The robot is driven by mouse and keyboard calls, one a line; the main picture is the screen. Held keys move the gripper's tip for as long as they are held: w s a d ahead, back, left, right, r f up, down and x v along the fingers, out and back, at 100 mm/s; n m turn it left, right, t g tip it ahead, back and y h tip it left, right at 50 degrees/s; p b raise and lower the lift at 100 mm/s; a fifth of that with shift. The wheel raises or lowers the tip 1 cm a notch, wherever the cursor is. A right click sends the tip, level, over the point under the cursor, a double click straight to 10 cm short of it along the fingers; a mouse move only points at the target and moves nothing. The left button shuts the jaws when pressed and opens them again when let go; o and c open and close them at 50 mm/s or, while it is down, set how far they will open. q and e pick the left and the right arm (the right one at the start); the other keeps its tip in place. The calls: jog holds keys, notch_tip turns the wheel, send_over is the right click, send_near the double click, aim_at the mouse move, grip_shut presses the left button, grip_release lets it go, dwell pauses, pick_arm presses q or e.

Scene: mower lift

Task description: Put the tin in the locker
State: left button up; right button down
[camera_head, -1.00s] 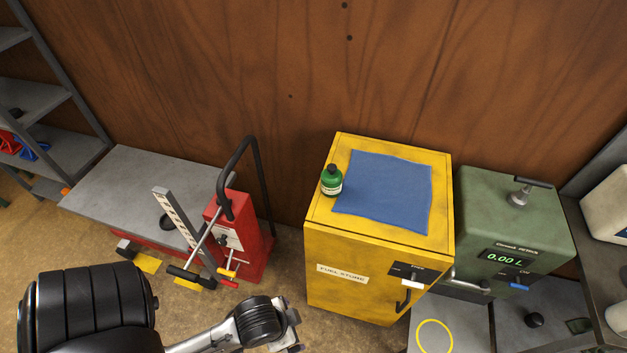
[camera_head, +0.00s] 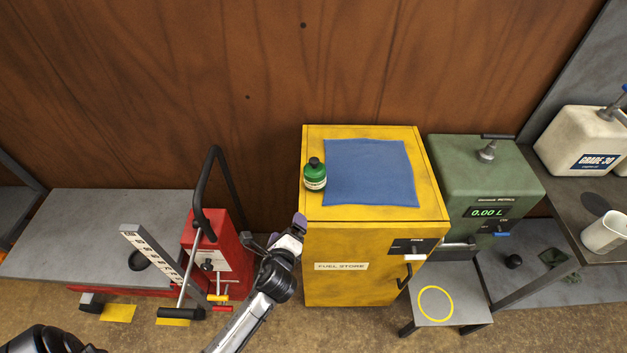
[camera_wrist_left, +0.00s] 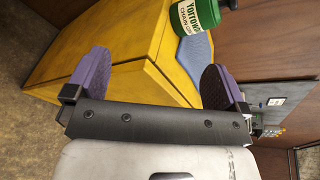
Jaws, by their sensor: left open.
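The tin is a small green container (camera_head: 315,174) with a black cap and a white label. It stands upright on the left edge of the top of the yellow locker (camera_head: 350,250), which is labelled "FUEL STORE" and has its door shut. The tin also shows at the top of the left wrist view (camera_wrist_left: 195,15), cut off by the frame. My left gripper (camera_head: 295,226) is in front of the locker's left side, below the tin and apart from it. In the wrist view its purple fingers (camera_wrist_left: 155,80) are wide apart with nothing between them. My right gripper is out of view.
A blue cloth (camera_head: 370,172) lies on the locker top beside the tin. A red jack unit (camera_head: 215,255) with a black handle stands left of the locker. A green metering unit (camera_head: 487,185) and a stool with a yellow ring (camera_head: 450,308) are on the right.

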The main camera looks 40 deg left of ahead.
aim_at(312, 181)
pick_arm(q)
jog(key=w+a+m+t, duration=0.1)
jog(key=w+m, duration=0.2)
jog(key=w, duration=0.1)
jog(key=w+a+r+m+t+b, duration=0.1)
jog(key=w+m, duration=0.3)
jog(key=w, duration=0.1)
jog(key=w+a+m+t, duration=0.1)
jog(key=w+m, duration=0.2)
jog(key=w, duration=0.2)
jog(key=shift+r+m+t+b, duration=0.3)
jog(key=shift+x, duration=0.75)
jog(key=x, duration=0.2)
jog(key=b+x, duration=0.1)
jog(key=shift+w+a+f, duration=0.15)
jog(key=shift+w+a, duration=0.05)
jog(key=shift+a, duration=0.3)
jog(key=shift+w+a, duration=0.3)
jog(key=shift+w, duration=0.25)
jog(key=shift+c, duration=0.5)
